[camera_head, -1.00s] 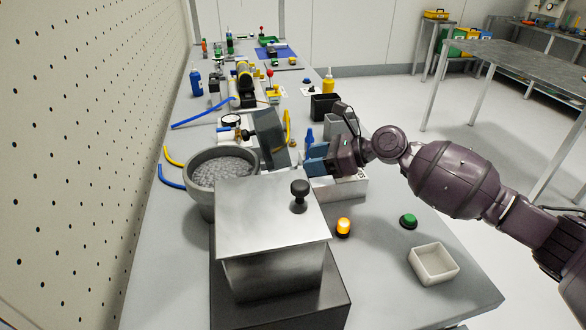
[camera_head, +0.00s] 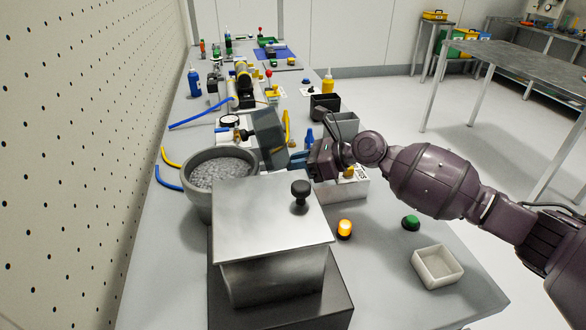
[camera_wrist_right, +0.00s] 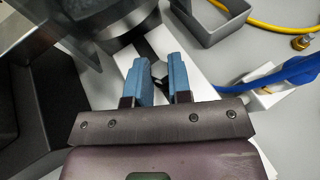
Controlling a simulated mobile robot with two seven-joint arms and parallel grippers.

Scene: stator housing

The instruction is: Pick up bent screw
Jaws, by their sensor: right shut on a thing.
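My right gripper (camera_head: 297,158) is beside the dark tilted panel (camera_head: 269,138), just right of the bowl. The rest of the screw is hidden between and below the fingers. In the head view the screw cannot be made out. My left gripper is not in view.
A grey bowl of granules (camera_head: 221,173) stands left of the panel. A metal box with a black knob (camera_head: 265,220) stands in front. A white tray (camera_head: 437,267), an orange lamp (camera_head: 345,228) and a green button (camera_head: 411,222) are at the front right. A dark bin (camera_head: 325,106) stands behind.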

